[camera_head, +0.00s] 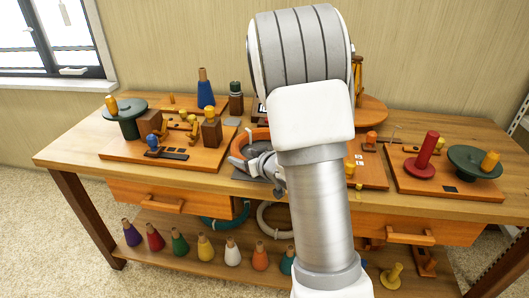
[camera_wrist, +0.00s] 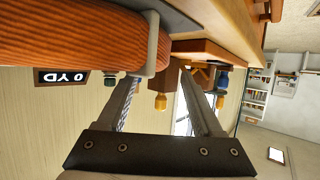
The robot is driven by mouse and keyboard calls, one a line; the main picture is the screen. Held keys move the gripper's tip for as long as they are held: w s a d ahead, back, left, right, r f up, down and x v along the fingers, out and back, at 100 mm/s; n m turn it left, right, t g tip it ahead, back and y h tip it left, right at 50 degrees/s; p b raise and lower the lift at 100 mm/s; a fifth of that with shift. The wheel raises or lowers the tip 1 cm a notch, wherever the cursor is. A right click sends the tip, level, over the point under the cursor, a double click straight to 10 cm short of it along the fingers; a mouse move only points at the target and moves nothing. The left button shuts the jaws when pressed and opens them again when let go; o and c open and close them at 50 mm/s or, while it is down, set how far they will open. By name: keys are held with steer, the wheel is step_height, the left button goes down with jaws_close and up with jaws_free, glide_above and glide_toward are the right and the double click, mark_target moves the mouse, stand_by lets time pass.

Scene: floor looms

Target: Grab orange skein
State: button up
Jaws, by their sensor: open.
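The orange skein (camera_head: 247,134) is a ring on a dark grey plate near the middle of the table in the head view, partly hidden by my arm. In the wrist view, the skein (camera_wrist: 70,38) is large and ribbed at upper left, with a pale band around it. My gripper (camera_head: 250,162) is at the skein's near side. In the wrist view, my gripper (camera_wrist: 160,72) has its two fingers apart with nothing held between them. The left finger's tip overlaps the skein's lower edge in the picture; I cannot tell whether they touch.
Wooden boards with pegs and discs stand left and right, including a green disc (camera_head: 125,108) and a red spool (camera_head: 426,150). A blue cone (camera_head: 205,92) stands behind. The lower shelf holds several coloured cones, a teal ring (camera_head: 222,220) and a white ring (camera_head: 272,222).

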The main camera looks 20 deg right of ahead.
mark_target(241, 155)
steer(key=b+x, duration=0.1)
steer(key=x, duration=0.3)
steer(key=shift+f, duration=0.15)
jaws_close()
